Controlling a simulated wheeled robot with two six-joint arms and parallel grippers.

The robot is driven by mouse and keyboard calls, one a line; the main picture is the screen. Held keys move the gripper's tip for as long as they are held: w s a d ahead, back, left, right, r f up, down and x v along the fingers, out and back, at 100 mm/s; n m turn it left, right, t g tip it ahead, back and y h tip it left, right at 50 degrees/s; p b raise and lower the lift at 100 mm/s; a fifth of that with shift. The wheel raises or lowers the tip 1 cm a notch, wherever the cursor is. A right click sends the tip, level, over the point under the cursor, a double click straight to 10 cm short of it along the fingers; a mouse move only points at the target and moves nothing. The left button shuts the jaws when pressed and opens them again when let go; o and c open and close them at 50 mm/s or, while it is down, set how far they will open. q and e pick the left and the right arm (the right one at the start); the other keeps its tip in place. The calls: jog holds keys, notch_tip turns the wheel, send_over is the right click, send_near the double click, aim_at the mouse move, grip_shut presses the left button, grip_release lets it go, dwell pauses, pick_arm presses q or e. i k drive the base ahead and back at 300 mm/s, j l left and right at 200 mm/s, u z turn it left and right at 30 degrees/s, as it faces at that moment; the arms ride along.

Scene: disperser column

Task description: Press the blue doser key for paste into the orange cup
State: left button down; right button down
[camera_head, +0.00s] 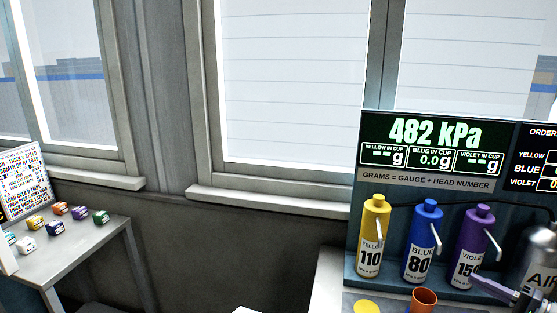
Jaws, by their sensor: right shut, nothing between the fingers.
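The blue doser (421,245) is a blue bottle labelled "BLUE 80", standing between a yellow and a violet doser. Its pale key (436,238) slants down at its right side. The orange cup (423,299) stands below and in front of the blue doser, cut by the bottom edge. My right gripper (478,282) is shut and empty, in front of the violet doser's lower part. It is right of the orange cup and below the blue key, apart from both in the picture. My left gripper is not in view.
The display (435,132) reads 482 kPa, with blue in cup 0.0 g. The yellow doser (374,236) and violet doser (473,245) flank the blue one. A silver air bottle (541,262) stands at right. A yellow disc (367,306) lies left of the cup. A side table (75,250) holds small coloured blocks.

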aim_at(430, 205)
jog(key=k, duration=0.95)
